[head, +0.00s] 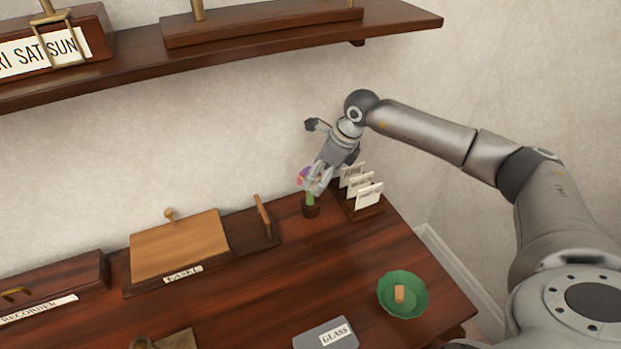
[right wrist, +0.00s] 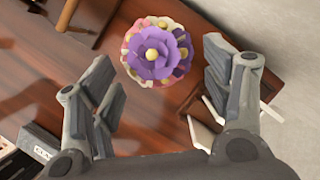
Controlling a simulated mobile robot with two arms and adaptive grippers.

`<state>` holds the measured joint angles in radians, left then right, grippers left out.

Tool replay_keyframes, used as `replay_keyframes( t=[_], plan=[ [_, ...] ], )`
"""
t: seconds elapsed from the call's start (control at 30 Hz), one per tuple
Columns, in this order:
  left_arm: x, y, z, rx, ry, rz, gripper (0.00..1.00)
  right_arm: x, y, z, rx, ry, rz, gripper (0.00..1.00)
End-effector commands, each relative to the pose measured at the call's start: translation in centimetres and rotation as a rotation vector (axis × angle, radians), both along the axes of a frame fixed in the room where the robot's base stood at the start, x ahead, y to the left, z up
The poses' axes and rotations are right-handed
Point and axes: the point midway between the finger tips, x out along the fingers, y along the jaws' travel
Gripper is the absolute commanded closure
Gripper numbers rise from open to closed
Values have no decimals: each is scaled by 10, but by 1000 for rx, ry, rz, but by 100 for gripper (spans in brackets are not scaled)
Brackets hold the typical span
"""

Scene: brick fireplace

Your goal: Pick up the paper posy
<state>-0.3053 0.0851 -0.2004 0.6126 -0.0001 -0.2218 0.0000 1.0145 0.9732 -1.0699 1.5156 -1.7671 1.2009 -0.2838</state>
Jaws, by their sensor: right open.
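The paper posy is a small bunch of purple, pink and yellow paper flowers (right wrist: 155,52) on a green stem (head: 310,198), standing upright in a small brown pot (head: 310,211) near the back of the dark wood table. My right gripper (head: 318,184) is over it, pointing down, and partly hides the flowers in the head view. In the right wrist view the right gripper (right wrist: 160,95) is open, with the posy ahead and between the lines of its two fingers. Nothing is held. My left gripper is not in view.
A card rack (head: 362,190) with white cards stands close to the right of the posy. A green bowl (head: 417,284) and grey GLASS box (head: 312,338) are in front. A shelf (head: 270,38) is above.

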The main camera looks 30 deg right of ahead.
Motion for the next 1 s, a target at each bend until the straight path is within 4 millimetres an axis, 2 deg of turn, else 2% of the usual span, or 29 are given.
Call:
replay_keyframes(
  t=[0.1,0.3,0.53,0.8,0.87,1.0],
  plan=[
    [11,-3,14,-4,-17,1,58,3,5,-16,1,5,1,28],
    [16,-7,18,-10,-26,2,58,10,10,-37,1,2,1,28],
    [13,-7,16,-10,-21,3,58,11,10,-40,1,1,0,28],
    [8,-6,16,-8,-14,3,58,11,10,-39,1,1,0,61],
    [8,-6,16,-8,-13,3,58,11,10,-39,1,0,0,65],
    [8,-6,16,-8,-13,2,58,11,10,-39,1,0,0,65]
  ],
)
